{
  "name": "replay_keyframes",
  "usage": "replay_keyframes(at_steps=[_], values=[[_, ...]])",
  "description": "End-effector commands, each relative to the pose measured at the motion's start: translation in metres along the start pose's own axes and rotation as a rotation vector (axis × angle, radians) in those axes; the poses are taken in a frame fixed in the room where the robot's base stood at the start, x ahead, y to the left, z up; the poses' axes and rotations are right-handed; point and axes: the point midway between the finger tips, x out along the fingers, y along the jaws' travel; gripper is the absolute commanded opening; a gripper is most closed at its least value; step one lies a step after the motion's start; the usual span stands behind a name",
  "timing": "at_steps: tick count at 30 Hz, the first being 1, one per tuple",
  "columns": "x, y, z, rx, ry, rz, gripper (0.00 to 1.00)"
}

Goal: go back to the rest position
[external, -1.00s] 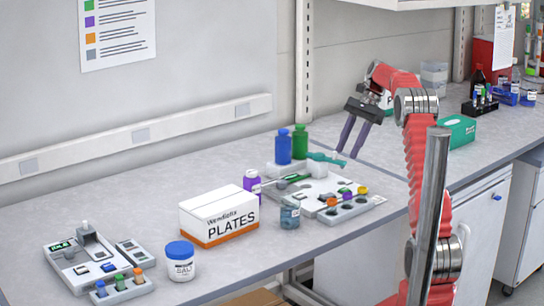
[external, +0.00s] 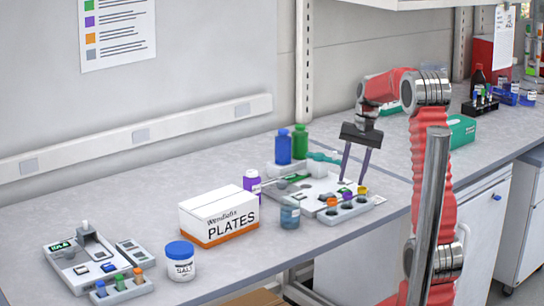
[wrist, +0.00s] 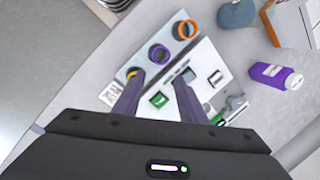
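My gripper (external: 353,182) hangs pointing down over the right part of the bench in the external view. Its two purple-grey fingers are spread apart with nothing between them. In the wrist view the open fingers (wrist: 155,100) reach over a white device (wrist: 207,72) and a grey rack with coloured rings. The device (external: 312,187) also shows in the external view, with the rack (external: 345,210) of orange, purple and yellow caps at its front. The fingertips appear above them; I cannot tell the exact height.
A PLATES box (external: 218,217), a purple bottle (external: 251,185) and a blue-grey jar (external: 290,213) stand left of the device. Blue (external: 283,147) and green (external: 299,142) bottles stand behind it. A salt jar (external: 180,262) and a second device (external: 80,262) are farther left. A green box (external: 461,131) is at right.

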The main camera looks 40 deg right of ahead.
Motion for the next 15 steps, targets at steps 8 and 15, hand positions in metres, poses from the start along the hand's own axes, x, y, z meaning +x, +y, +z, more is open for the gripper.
replay_keyframes(at_steps=[8,15], values=[[-0.005,-0.001,0.056,-0.201,0.091,0.036,0.38],[-0.007,0.003,0.104,-0.371,0.169,0.062,0.38]])
